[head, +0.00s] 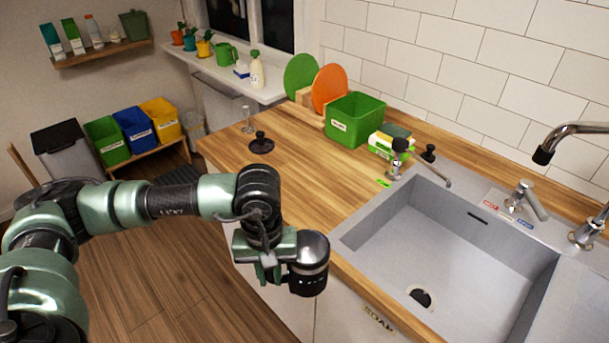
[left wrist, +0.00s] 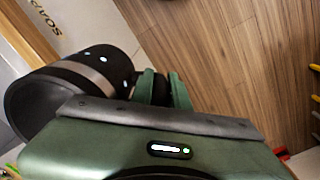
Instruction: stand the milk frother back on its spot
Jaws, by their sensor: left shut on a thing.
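The milk frother is a dark cylinder (head: 312,250) with a silver-grey band, in front of the counter's front edge in the head view. My left gripper (head: 279,268) is shut on it from its left side and holds it in the air. In the left wrist view the frother (left wrist: 88,72) lies at the left, and a small dark part of it shows between the green fingers (left wrist: 162,88). A black round base (head: 261,147) with a short knob sits on the wooden counter, farther back and apart from the frother. My right gripper is not in view.
The wooden counter (head: 310,185) is clear between its front edge and the black base. A clear slim stand (head: 247,122) is behind the base. A green bin (head: 354,121) stands to the right. The grey sink (head: 440,255) with faucets fills the right side.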

